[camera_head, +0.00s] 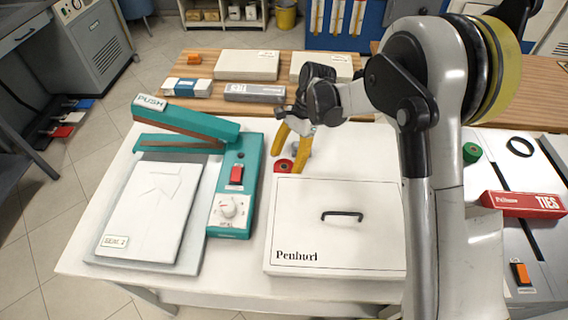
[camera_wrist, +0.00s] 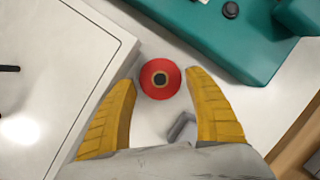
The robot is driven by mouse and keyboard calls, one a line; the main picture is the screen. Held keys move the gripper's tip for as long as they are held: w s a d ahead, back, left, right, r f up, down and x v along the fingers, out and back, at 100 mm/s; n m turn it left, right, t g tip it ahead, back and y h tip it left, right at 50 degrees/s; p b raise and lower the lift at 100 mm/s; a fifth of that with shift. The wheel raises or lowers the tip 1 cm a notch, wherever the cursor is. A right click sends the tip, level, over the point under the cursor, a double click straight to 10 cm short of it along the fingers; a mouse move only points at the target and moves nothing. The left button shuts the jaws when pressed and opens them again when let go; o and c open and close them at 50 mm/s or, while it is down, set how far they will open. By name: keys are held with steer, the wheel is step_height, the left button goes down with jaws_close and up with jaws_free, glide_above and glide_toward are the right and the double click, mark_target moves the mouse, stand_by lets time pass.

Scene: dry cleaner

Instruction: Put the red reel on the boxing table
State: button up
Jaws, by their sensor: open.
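The red reel (camera_head: 283,166) lies flat on the white table, between the teal sealing machine and the white box marked "Penhurl". In the wrist view the red reel (camera_wrist: 147,75) shows whole, with a dark centre hole. My gripper (camera_head: 291,164) is open above it, pointing down. In the wrist view its yellow fingers (camera_wrist: 160,71) stand either side of the reel with small gaps, holding nothing. How far above the reel the fingertips are is hard to tell. A wooden-topped table (camera_head: 205,66) with several boxes stands behind; no label shows whether it is the boxing table.
The teal sealing machine (camera_head: 233,190) is left of my gripper; the lidded white box (camera_head: 335,255) is in front. A green reel (camera_head: 471,152), black ring (camera_head: 519,138) and red ties box (camera_head: 523,204) lie at right. The wooden top has bare strips between its boxes.

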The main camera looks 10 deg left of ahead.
steer(key=d+r+n+t+p, duration=0.15)
steer(key=d+r, duration=0.25)
steer(key=r, duration=0.5)
steer(key=d+r+t+p, duration=0.1)
steer(key=d+r+p, duration=0.1)
steer(key=d+r, duration=0.5)
steer(key=s+d+r+n+t+h, duration=0.1)
steer(key=s+d+r+n+t, duration=0.2)
steer(key=s+d, duration=0.4)
steer(key=s+d+r+n+t+h, duration=0.2)
steer(key=s+d, duration=0.5)
steer(key=s, duration=0.4)
steer(key=r+n+t, duration=0.1)
steer(key=n+t, duration=0.1)
steer(key=t, duration=0.1)
steer(key=shift+s+r, duration=0.3)
steer(key=shift+r, duration=0.05)
steer(key=shift+d, duration=0.15)
